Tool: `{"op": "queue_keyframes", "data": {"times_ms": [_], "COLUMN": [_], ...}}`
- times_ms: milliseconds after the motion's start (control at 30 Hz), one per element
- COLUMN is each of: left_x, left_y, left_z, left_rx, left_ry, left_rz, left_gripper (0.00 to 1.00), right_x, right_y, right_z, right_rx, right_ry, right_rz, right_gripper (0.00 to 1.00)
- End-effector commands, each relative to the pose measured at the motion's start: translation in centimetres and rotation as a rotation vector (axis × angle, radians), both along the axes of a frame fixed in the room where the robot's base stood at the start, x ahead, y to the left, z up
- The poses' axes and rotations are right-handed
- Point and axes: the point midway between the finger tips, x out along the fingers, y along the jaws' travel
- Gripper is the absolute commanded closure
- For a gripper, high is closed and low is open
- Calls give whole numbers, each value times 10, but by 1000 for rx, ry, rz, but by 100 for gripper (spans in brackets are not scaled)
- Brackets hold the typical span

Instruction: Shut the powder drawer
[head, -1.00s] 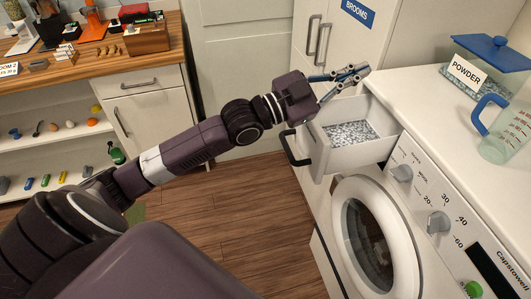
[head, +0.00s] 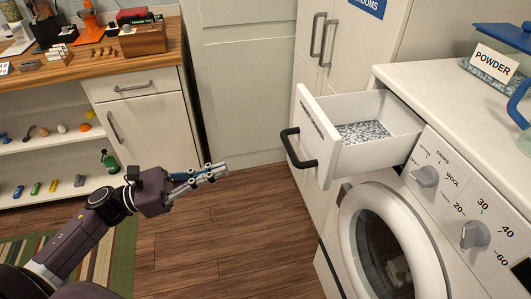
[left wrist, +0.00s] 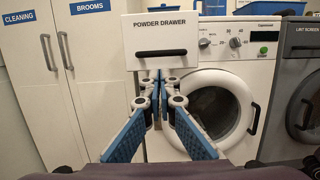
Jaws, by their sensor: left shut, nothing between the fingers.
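The powder drawer (head: 322,141) is pulled out of the top left of the white washing machine (head: 440,200), with speckled powder (head: 362,132) inside. It has a black handle (head: 297,148) on its front. In the left wrist view its labelled front (left wrist: 160,40) faces me, above my fingers. My left gripper (head: 222,171) is shut and empty, left of the drawer front and lower in the head view, apart from it. Its fingertips (left wrist: 160,76) also show in the left wrist view, below the drawer handle. My right gripper is not in view.
The machine's round door (head: 385,240) is below the drawer. A powder box (head: 495,65) and part of a blue-handled jug stand on top. Tall white cupboards (head: 340,50) are behind. A wooden-topped cabinet (head: 140,100) stands left. Wooden floor (head: 220,230) is clear between.

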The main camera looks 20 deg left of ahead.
Motion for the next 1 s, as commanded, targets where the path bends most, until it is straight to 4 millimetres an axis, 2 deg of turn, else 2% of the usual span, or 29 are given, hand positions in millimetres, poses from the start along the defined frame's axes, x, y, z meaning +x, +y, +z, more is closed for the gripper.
{"op": "queue_keyframes", "data": {"times_ms": [200,533,733,1000], "left_x": [23,60,70,71], "left_y": [-35,-87,-102,-105], "left_z": [15,28,28,27], "left_rx": [-4,-6,-6,-5], "left_ry": [-2,0,2,3], "left_rz": [-3,-1,0,0], "left_gripper": [100,100,100,100], "right_x": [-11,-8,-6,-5], "right_y": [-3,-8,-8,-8], "right_z": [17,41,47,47], "right_rx": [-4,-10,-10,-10], "right_ry": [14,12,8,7], "right_rz": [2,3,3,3], "right_gripper": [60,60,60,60]}}
